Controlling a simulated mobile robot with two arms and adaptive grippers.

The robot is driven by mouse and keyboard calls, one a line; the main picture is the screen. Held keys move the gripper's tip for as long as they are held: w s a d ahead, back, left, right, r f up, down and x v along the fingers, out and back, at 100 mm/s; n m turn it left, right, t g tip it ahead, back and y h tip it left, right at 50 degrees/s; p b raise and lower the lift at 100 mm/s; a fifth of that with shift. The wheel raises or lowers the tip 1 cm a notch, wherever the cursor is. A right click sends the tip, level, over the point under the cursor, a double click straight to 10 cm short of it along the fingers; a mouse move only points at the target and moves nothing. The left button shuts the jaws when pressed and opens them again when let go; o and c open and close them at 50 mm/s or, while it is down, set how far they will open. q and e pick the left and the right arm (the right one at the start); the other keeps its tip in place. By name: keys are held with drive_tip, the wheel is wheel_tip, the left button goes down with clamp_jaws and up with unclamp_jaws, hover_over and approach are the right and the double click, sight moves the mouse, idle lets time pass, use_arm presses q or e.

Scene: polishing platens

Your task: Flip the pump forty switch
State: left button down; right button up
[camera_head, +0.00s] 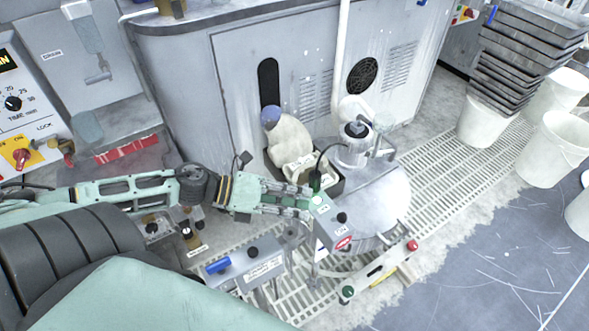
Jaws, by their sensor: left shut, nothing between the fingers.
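My left gripper (312,200) reaches in from the left, shut and empty. Its tips are at the upper end of a small grey switch box (327,229), overlapping it in the picture; I cannot tell whether they touch. This box has a black knob (342,217), a red and white label (343,242) and a small green part near the tips. A second grey box (236,279) below has a blue part (218,265), a black knob (252,252) and a white label. The label texts are too small to read, so I cannot tell which is pump forty. My right gripper is not in view.
A round metal drum (385,198) stands right of the switch box, with a white jug (290,137) in a dark bin behind. A low frame with a red knob (412,246) stands in front. Stacked trays (525,50) and white buckets (548,150) are at the right. The blue floor is clear.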

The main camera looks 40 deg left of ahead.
use_arm(q)
drive_tip(key=shift+s+a+r, duration=0.2)
drive_tip(key=shift+s+a, duration=0.15)
drive_tip(key=shift+a, duration=0.05)
idle(0.4)
